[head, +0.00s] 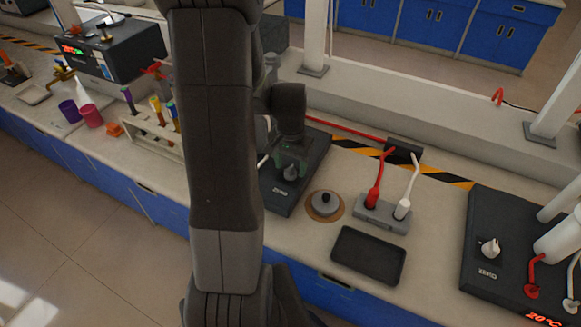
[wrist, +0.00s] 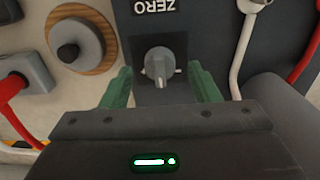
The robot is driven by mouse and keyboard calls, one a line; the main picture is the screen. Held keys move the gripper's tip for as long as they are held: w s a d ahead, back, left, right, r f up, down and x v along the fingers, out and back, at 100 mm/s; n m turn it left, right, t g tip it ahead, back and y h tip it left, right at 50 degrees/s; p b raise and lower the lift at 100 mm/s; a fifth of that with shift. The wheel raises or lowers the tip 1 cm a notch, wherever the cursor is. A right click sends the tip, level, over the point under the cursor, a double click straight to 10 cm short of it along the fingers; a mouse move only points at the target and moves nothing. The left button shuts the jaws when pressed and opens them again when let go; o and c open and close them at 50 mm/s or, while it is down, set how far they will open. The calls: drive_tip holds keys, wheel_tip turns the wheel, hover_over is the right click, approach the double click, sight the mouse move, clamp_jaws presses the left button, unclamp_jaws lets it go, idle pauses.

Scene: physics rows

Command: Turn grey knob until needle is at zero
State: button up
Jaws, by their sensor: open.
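The grey knob (wrist: 159,64) is on the dark panel of an instrument (wrist: 222,30), beside a white label reading ZERO. In the wrist view the green fingers of my gripper (wrist: 163,88) stand apart, one on each side of the knob, with a visible gap to it on both sides. The gripper is open and empty. In the head view my gripper (head: 291,158) is over the instrument (head: 285,205), near the same knob (head: 290,172). My arm hides much of the instrument there. No needle or dial face shows in either view.
A round grey weight-like piece with a black top (head: 325,204) sits on a wooden disc right of the instrument. Near it are a power strip (head: 381,213) with red and white plugs and a black tray (head: 368,255). A tube rack (head: 150,135) stands left of my arm.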

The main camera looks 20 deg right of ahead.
drive_tip(key=shift+f, duration=0.8)
drive_tip(key=c, duration=1)
drive_tip(key=shift+n, duration=0.3)
drive_tip(key=n+b, duration=0.1)
drive_tip(key=n, duration=0.4)
drive_tip(key=shift+b, duration=0.35)
drive_tip(key=shift+n+b, duration=0.5)
drive_tip(key=shift+n, duration=2.1)
